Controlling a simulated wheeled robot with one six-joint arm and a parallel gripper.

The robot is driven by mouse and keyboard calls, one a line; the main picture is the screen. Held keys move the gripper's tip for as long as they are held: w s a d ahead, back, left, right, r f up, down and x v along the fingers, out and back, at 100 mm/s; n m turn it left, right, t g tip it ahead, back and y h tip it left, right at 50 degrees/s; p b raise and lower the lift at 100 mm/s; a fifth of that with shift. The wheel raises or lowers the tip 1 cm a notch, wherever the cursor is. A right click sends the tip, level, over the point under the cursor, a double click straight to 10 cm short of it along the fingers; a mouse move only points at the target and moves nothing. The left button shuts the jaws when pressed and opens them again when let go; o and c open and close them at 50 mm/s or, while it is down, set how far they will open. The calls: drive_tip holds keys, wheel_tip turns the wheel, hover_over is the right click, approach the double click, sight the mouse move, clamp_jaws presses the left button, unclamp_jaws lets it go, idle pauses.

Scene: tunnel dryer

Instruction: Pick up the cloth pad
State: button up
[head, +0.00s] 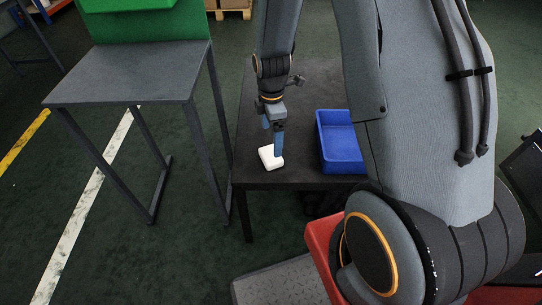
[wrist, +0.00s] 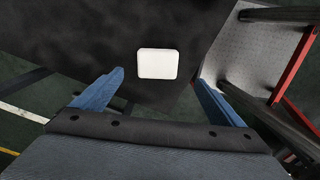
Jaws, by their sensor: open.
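The cloth pad (head: 270,158) is a small white rounded block lying on the dark table (head: 240,133), near its front left corner. My gripper (head: 273,153) points down just above the pad in the head view, and one blue finger overlaps it in the picture. In the wrist view the pad (wrist: 158,63) lies ahead of the two blue fingers of my gripper (wrist: 160,80), roughly centred between them. The fingers are wide apart with nothing between them. I cannot tell the exact height above the pad.
A blue bin (head: 325,165) stands on the table to the right of the pad. A grey side table (head: 130,72) with a green panel (head: 145,20) stands to the left. A red container (head: 318,240) is in front. The tabletop between pad and bin is clear.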

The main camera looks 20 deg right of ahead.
sight(271, 154)
drive_tip(key=shift+w+f+n, duration=0.35)
drive_tip(key=shift+f+n, duration=0.25)
drive_tip(key=shift+f, duration=0.25)
drive_tip(key=shift+s+f+p, duration=0.1)
drive_tip(key=shift+f+p, duration=0.55)
drive_tip(key=shift+f, duration=3.15)
drive_tip(key=c, duration=1.2)
drive_tip(key=shift+c, duration=0.2)
